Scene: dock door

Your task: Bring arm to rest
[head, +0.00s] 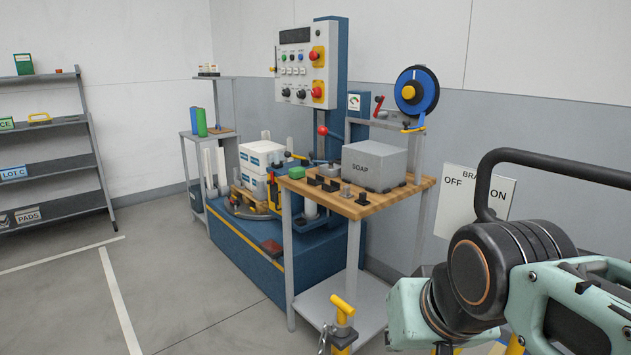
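My arm shows at the lower right of the head view, with a dark round joint and pale green link covers. It is bent in front of the wall and to the right of the wooden-topped bench (416,189). My gripper is not visible, so I cannot see whether it is open, shut or holding anything.
A grey SOAP box (374,168) and small black parts sit on the bench. A control panel (305,65) stands behind. A yellow handle (343,308) rises near the bench's foot. Shelving (45,160) stands at left. The floor at lower left is clear.

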